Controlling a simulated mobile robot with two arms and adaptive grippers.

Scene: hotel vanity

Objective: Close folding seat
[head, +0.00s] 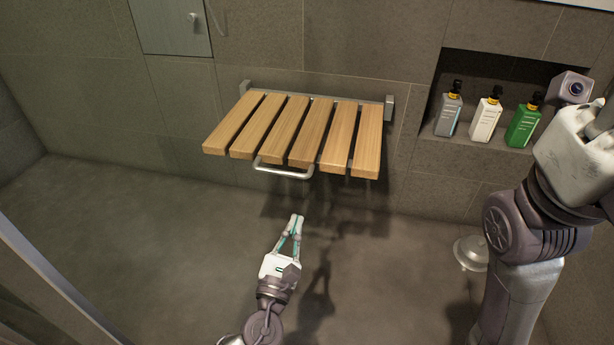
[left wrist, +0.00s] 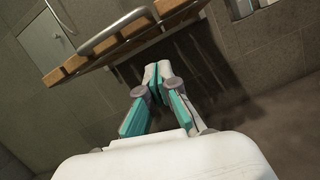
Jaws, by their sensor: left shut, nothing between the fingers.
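The folding seat (head: 309,137) has wooden slats and is mounted on the tiled back wall. It is folded down, roughly level. A curved metal handle (head: 284,172) sticks out under its front edge. My left gripper (head: 297,217) is shut and empty, below and in front of the handle, apart from it. In the left wrist view my left gripper (left wrist: 158,68) has its fingertips together, with the seat (left wrist: 130,33) above them and the handle (left wrist: 110,32) at the upper left. My right arm is at the right of the head view; its fingers are not clearly visible.
A wall niche (head: 490,143) at the right holds a grey bottle (head: 448,115), a white bottle (head: 485,119) and a green bottle (head: 523,124). A round metal floor fixture (head: 471,253) sits near my right arm. The floor below the seat is clear.

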